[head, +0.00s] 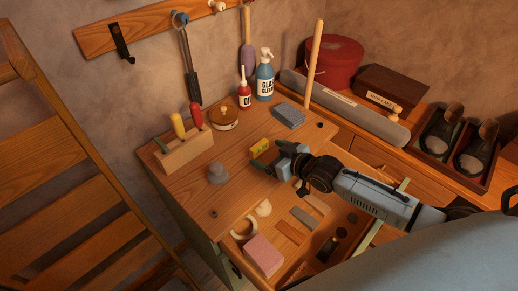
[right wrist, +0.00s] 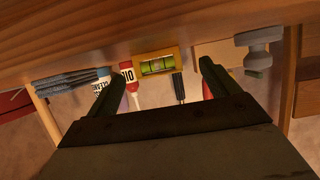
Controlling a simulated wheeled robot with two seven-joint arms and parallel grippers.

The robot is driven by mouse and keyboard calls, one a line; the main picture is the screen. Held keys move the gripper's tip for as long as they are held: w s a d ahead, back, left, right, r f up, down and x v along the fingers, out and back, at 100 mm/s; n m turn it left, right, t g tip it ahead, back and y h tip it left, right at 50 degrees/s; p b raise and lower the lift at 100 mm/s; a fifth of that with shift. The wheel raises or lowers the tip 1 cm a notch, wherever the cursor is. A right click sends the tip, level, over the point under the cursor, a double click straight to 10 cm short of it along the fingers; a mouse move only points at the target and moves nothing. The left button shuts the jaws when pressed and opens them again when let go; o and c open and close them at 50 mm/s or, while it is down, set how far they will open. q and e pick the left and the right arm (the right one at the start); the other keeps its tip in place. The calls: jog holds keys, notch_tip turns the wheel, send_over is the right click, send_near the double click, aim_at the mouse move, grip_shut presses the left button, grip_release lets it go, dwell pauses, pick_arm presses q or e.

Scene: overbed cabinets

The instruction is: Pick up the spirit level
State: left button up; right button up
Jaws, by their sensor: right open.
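The spirit level is a small yellow block (head: 259,146) on the wooden worktop, right of centre. In the right wrist view it shows as a yellow bar with a green vial (right wrist: 157,64), between and just beyond the fingertips. My right gripper (head: 268,155) is open, its dark green fingers low over the worktop on either side of the level's near end. In the right wrist view the gripper (right wrist: 160,78) holds nothing. Contact with the level cannot be told. My left gripper is not in view.
A grey knobbed object (head: 217,174) stands left of the level, and a grey stack (head: 288,116) lies behind. A red bottle (head: 245,96) and blue bottle (head: 265,80) stand farther back. An open drawer (head: 300,270) with a pink block (head: 263,256) is in front.

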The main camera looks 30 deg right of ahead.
aim_at(261, 149)
jog(key=x, duration=0.5)
jog(key=shift+w+d+r+b, duration=0.1)
jog(key=shift+r+b, duration=0.1)
jog(key=shift+b, duration=0.15)
jog(key=c, duration=1.2)
jog(key=shift+o, duration=0.2)
notch_tip(261, 149, up, 10)
jog(key=shift+r+p, duration=0.1)
jog(key=shift+p, duration=0.7)
jog(key=shift+s+a, duration=0.25)
jog(key=shift+a, duration=0.1)
jog(key=s+a+r+m+h+b, duration=0.2)
jog(key=s+r, duration=0.4)
jog(key=s, duration=0.4)
jog(key=shift+s+a+r+m+t+h+b, duration=0.25)
jog(key=shift+a+r+m+t+h+b, duration=0.15)
jog(key=shift+a+m+h, duration=0.7)
